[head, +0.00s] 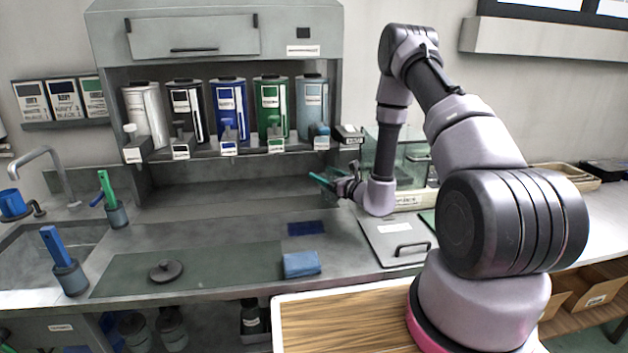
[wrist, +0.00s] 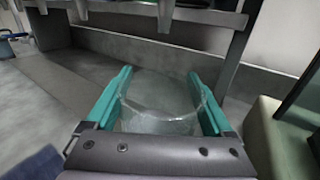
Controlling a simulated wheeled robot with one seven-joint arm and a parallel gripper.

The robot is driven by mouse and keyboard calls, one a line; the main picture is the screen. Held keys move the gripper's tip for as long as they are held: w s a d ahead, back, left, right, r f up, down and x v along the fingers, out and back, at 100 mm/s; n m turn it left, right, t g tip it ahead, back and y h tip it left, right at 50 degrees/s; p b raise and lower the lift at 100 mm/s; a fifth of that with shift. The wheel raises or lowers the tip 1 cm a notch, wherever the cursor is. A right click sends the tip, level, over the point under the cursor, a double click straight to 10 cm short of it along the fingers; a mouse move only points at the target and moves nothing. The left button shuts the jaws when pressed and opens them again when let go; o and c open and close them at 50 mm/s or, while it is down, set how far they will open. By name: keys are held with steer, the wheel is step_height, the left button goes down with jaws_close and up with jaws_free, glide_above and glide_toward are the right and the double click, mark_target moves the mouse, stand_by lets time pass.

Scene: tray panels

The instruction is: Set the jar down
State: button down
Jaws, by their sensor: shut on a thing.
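A clear glass jar (wrist: 160,122) sits between the two green fingers of my gripper (wrist: 159,82) in the wrist view. Its curved rim shows, and it looks empty. My gripper is shut on it, a finger on each side. In the head view my gripper (head: 328,181) is at the right end of the alcove under the dispensers, over the grey counter (head: 200,238). The jar is too faint to make out there. I cannot tell whether its base touches the counter.
Several paint canisters (head: 228,108) with spouts stand above the alcove. A dark blue mat (head: 306,228), a blue cloth (head: 302,264) and a black lid (head: 166,270) lie on the counter. A grey panel with a handle (head: 395,240) and a glass tank (head: 412,160) are to the right.

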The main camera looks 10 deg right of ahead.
mark_target(337, 201)
steer(key=shift+w+a+f, duration=0.5)
steer(key=shift+w+f, duration=0.1)
steer(key=shift+w, duration=0.2)
steer(key=shift+w+a+f, duration=0.45)
steer(key=shift+w+f, duration=0.1)
steer(key=shift+w, duration=0.3)
steer(key=shift+w+a+f, duration=0.5)
steer(key=shift+w+f, duration=0.1)
steer(key=shift+w, duration=0.2)
jaws_free()
steer(key=shift+f, duration=0.1)
steer(key=v, duration=1.2)
